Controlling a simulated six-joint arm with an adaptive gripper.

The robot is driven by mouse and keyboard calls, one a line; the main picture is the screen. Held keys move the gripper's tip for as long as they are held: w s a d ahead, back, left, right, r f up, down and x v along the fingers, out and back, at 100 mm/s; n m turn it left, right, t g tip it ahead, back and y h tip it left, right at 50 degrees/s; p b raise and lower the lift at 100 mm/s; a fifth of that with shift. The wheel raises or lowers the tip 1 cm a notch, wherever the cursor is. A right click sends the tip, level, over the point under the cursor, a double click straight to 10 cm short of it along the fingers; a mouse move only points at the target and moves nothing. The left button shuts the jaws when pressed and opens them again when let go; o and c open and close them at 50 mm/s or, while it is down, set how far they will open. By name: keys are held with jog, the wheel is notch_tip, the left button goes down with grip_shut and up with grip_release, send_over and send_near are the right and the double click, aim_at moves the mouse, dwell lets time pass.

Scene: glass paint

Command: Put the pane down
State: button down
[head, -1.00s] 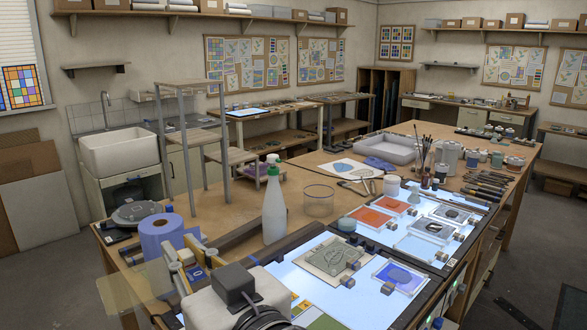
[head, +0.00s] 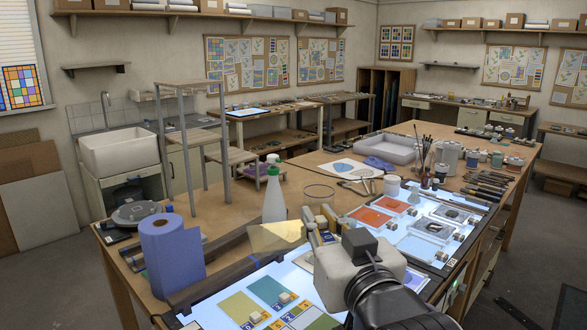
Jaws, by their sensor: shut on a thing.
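My gripper (head: 312,228) is shut on a translucent pale amber pane (head: 276,237) by its right side. The pane juts out left of the fingers, in front of the base of the spray bottle. It is over the far left part of the glowing light table (head: 218,294); I cannot tell how high it is above it. My gripper's body and arm hide the middle of the light table and whatever lies there.
A blue paper roll (head: 168,252) stands left. Yellow (head: 240,306) and teal (head: 268,288) panes lie at the front; orange-red panes (head: 370,217) lie right.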

jog(key=w+d+m+h, duration=0.1)
jog(key=d+m+h, duration=0.2)
jog(key=d, duration=1)
jog(key=shift+w+t+h, duration=0.3)
jog(key=shift+w+h, duration=0.05)
jog(key=shift+h, duration=0.65)
jog(key=shift+r, duration=0.1)
